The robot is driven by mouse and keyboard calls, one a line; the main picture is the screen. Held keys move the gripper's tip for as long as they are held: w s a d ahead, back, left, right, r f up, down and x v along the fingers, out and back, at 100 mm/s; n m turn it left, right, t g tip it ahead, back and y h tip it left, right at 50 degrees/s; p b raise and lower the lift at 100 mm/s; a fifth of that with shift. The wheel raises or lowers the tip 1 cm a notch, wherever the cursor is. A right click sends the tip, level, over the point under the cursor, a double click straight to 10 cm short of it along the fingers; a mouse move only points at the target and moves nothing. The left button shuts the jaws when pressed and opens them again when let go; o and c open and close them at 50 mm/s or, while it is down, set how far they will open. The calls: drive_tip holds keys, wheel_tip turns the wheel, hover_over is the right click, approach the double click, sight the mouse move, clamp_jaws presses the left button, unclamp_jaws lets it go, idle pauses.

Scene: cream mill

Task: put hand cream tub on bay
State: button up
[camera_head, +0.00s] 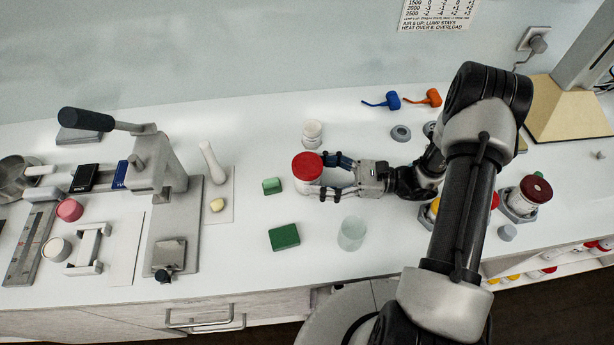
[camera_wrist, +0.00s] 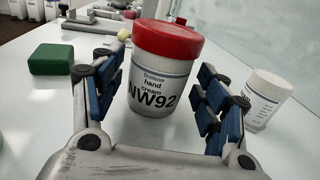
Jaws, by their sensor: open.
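The hand cream tub (camera_head: 307,168) is a white tub with a red lid, upright on the white bench. In the wrist view the tub (camera_wrist: 163,82) shows its label, "hand cream NW92". My gripper (camera_head: 331,176) is open and low over the bench, reaching from the right. Its blue-padded fingers stand on either side of the tub, with gaps visible between pads and tub in the wrist view (camera_wrist: 158,85). I cannot tell for sure which fixture is the bay; no label marks it.
A white jar (camera_head: 312,134) stands behind the tub. A green block (camera_head: 284,237), a small green piece (camera_head: 272,186) and a clear beaker (camera_head: 351,233) are nearby. A lever press (camera_head: 160,170) stands left.

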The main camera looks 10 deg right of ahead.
drive_tip(key=shift+a+r, duration=0.1)
drive_tip(key=shift+a, duration=0.35)
drive_tip(key=a, duration=0.3)
drive_tip(key=w+a+b, duration=0.1)
drive_tip(key=a, duration=0.2)
drive_tip(key=shift+w+a, duration=0.2)
drive_tip(key=shift+a, duration=0.05)
drive_tip(key=shift+c, duration=0.2)
drive_tip(key=c, duration=1.2)
drive_tip(key=shift+c, duration=0.2)
drive_tip(key=shift+c, duration=0.8)
drive_tip(key=shift+r, duration=0.1)
